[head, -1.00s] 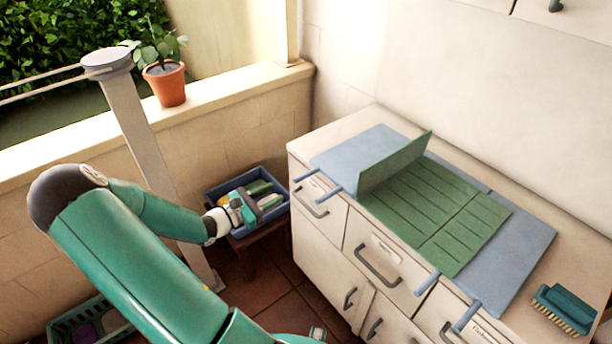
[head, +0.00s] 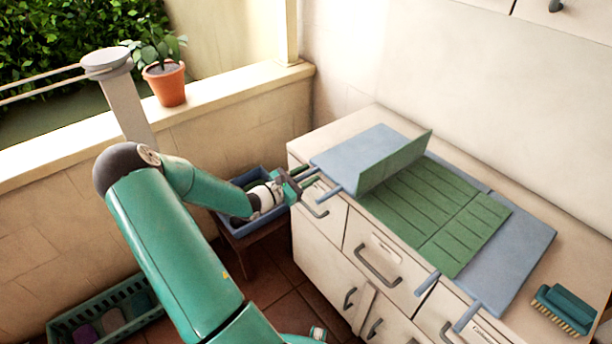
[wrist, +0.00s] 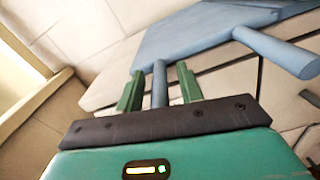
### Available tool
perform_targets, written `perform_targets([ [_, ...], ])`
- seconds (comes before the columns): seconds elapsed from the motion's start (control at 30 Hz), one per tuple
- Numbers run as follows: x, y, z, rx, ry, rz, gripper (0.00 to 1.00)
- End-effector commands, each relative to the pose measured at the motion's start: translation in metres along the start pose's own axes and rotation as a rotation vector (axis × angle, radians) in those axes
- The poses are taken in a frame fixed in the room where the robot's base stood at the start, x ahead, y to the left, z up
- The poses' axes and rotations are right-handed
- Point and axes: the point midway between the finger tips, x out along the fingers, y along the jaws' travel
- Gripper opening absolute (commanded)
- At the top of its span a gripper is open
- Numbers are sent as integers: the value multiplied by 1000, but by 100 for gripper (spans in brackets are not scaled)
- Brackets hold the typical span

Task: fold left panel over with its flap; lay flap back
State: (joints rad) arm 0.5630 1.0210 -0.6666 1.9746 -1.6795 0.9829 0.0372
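The blue left panel (head: 345,152) lies flat at the left end of the counter, its two rod handles reaching past the front edge. Its green flap (head: 396,162) stands up at the panel's right side. The green slatted middle (head: 425,205) lies flat beside it. My gripper (head: 312,176) is at the left panel's far-left rod, level with the counter edge. In the wrist view, my gripper (wrist: 160,82) is open with the blue rod (wrist: 160,90) between its fingers, a gap showing on each side. The panel (wrist: 200,35) also shows ahead of the fingers.
A blue right panel (head: 525,245) with two rods lies flat on the right. A teal brush (head: 565,308) sits at the counter's right end. A blue crate (head: 228,219) stands on a stool under my forearm. A green basket (head: 70,322) is on the floor. Drawer handles (head: 378,265) protrude in front.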

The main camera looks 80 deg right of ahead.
Motion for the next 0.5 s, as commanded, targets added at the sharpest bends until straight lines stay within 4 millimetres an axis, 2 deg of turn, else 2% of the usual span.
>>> perform_targets([
  [0.13, 0, 0, 0, 0, 0, 0, 37],
  [0.17, 0, 0, 0, 0, 0, 0, 33],
  [0.33, 0, 0, 0, 0, 0, 0, 0],
  [0.5, 0, 0, 0, 0, 0, 0, 0],
])
